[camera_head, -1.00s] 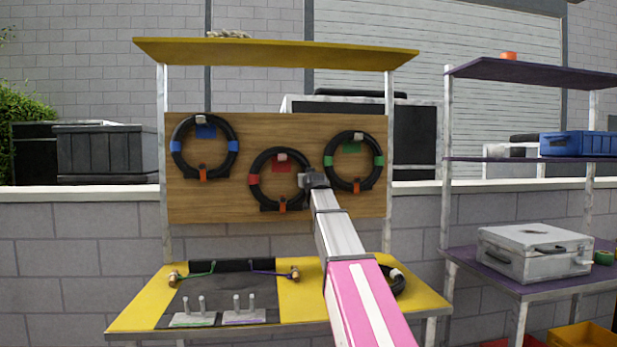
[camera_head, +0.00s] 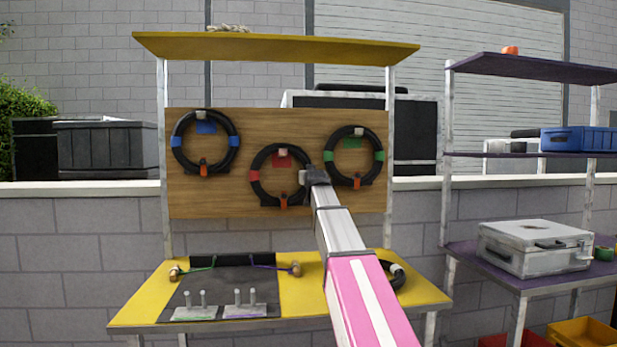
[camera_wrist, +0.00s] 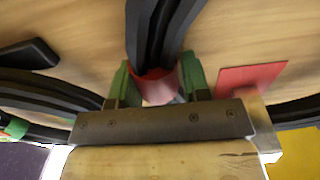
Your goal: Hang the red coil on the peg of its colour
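The red coil (camera_head: 256,191), a black ring with red bands and an orange clip at its foot, lies against the wooden board, its top at a pale peg (camera_head: 282,153) over a red patch (camera_head: 283,162). From the head view I cannot tell whether it bears on the peg. My gripper (camera_head: 310,177) is at the ring's right side. In the wrist view, my gripper's green fingers (camera_wrist: 157,80) stand closely on both sides of a red band (camera_wrist: 152,86) and look shut on it. The red patch (camera_wrist: 250,77) shows right of them.
A blue-banded coil (camera_head: 176,156) hangs at left and a green-banded coil (camera_head: 328,157) close at upper right of my gripper. Below is a yellow-topped bench (camera_head: 300,308) with small fittings; another black coil (camera_head: 398,274) lies there, partly behind my arm. A purple shelf rack (camera_head: 470,258) stands at right.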

